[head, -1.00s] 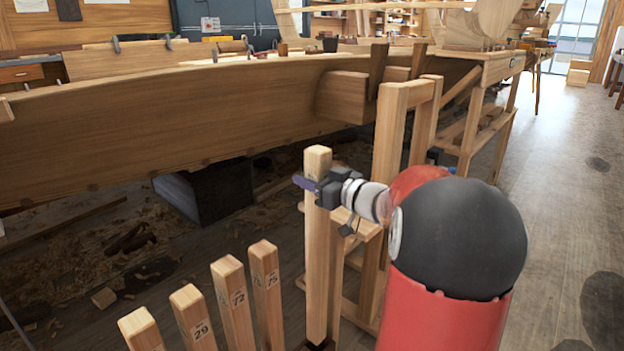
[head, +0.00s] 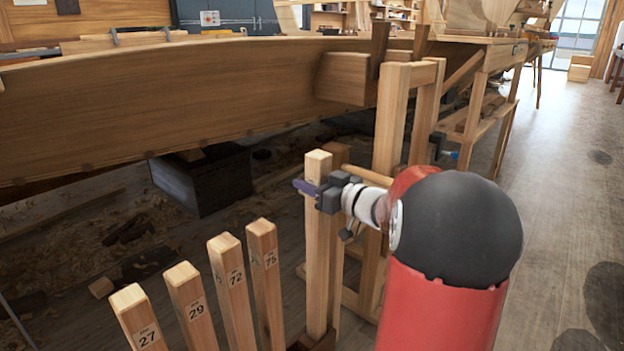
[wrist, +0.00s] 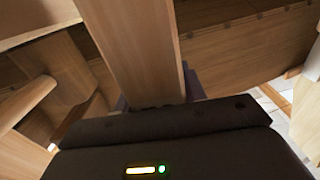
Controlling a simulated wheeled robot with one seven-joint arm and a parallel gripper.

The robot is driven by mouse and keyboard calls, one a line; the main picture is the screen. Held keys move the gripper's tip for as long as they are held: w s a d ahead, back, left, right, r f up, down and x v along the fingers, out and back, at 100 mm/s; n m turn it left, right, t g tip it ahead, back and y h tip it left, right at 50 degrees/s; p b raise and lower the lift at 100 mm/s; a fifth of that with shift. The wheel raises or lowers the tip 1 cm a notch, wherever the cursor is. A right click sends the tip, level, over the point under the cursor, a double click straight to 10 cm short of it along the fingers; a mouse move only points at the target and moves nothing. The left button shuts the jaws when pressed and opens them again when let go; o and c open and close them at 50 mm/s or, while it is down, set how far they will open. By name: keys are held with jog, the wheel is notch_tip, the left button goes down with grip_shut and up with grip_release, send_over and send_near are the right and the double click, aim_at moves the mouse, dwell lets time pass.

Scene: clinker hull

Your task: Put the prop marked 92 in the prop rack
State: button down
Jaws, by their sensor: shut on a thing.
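My gripper (head: 318,191) is shut on an upright, square, pale wooden prop (head: 317,255), gripping it just below its top. The prop's dark foot shows at the bottom of the head view. In the wrist view the prop (wrist: 137,50) rises from the jaws. I see no number on it from here. A wooden frame (head: 392,115) with posts and rails stands right of and behind the held prop; it looks like a rack, but I cannot tell for sure that it is the prop rack. The prop's gap to it is unclear.
Props marked 27 (head: 137,318), 29 (head: 190,305), 72 (head: 229,290) and 75 (head: 264,280) stand in a row at front left. The planked hull (head: 200,100) spans the back. A dark block (head: 205,180) sits beneath it. The floor at right (head: 555,220) is clear.

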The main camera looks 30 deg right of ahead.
aim_at(325, 221)
jog(key=shift+f+b, duration=2.05)
jog(key=shift+f, duration=2.35)
jog(key=c, duration=0.9)
grip_release()
jog(key=shift+o, duration=0.8)
jog(key=shift+f, duration=0.15)
jog(key=shift+s, duration=0.1)
jog(key=p+v, duration=0.1)
jog(key=v, duration=0.6)
jog(key=shift+s+d, duration=0.15)
jog(key=shift+s, duration=0.15)
